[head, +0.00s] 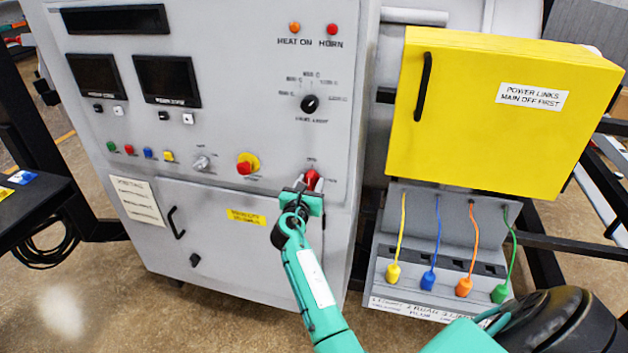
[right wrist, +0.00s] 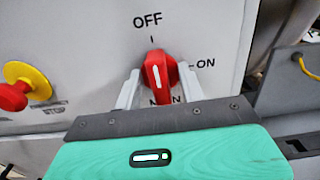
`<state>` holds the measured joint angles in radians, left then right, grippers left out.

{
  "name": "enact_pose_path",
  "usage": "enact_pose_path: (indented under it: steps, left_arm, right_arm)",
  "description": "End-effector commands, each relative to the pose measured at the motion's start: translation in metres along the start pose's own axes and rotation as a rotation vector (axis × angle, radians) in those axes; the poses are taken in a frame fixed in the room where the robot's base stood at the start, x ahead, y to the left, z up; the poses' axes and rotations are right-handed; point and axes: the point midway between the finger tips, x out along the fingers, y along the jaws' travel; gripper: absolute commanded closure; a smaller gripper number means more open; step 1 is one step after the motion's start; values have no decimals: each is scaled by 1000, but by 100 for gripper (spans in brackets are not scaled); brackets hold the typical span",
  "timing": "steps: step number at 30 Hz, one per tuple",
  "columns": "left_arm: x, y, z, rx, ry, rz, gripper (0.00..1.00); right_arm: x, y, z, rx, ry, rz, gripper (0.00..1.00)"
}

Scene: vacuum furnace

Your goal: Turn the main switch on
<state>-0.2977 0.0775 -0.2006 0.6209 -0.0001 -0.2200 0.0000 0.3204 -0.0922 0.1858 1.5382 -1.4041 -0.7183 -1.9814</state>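The red main switch (right wrist: 158,75) is on the grey cabinet front, with OFF printed above it, ON to its right and a partly hidden MAIN label below. Its handle stands nearly upright and its white mark points up toward OFF. In the head view the switch (head: 312,179) is at the lower right of the panel, partly covered by my right gripper (head: 307,187). In the right wrist view the two fingers stand on either side of the handle, apart, with narrow gaps beside it. Contact cannot be made out. My left gripper is not in view.
A red button on a yellow base (head: 246,165) is left of the switch. A black rotary selector (head: 310,103) is above. The yellow power links box (head: 490,115) and a plug panel (head: 445,265) with coloured cables stand to the right.

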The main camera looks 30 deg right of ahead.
Motion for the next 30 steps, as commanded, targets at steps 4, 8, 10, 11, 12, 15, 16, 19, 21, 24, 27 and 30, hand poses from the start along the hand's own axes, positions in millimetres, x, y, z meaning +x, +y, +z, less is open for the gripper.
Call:
enact_pose_path:
  steps: [4, 8, 10, 11, 12, 15, 16, 19, 21, 24, 27, 30]
  left_arm:
    - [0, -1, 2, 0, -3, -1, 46]
    - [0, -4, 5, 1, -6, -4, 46]
    - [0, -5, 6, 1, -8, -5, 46]
    - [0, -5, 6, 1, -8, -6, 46]
    - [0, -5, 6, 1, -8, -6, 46]
    - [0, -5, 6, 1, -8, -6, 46]
    - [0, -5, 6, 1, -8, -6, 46]
    - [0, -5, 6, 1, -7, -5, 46]
    - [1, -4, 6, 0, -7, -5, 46]
    - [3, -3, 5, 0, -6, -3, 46]
    - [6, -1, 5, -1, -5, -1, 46]
    - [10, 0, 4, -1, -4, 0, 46]
  right_arm:
    - [-1, 0, 0, 0, 0, 0, 60]
    - [0, 0, 0, 0, 0, 0, 60]
    - [0, 0, 0, 0, 0, 0, 70]
    - [0, 0, 0, 0, 0, 0, 76]
    - [0, 0, 0, 0, 0, 0, 84]
    - [0, 0, 0, 0, 0, 0, 100]
    - [0, 0, 0, 0, 0, 0, 100]
    - [0, 0, 0, 2, 0, 0, 100]
    - [0, 0, 0, 8, 0, 0, 100]
    - [0, 0, -1, 27, 0, 0, 100]
    - [0, 0, -1, 64, 0, 0, 100]
    - [0, -1, -2, 119, -1, -1, 100]
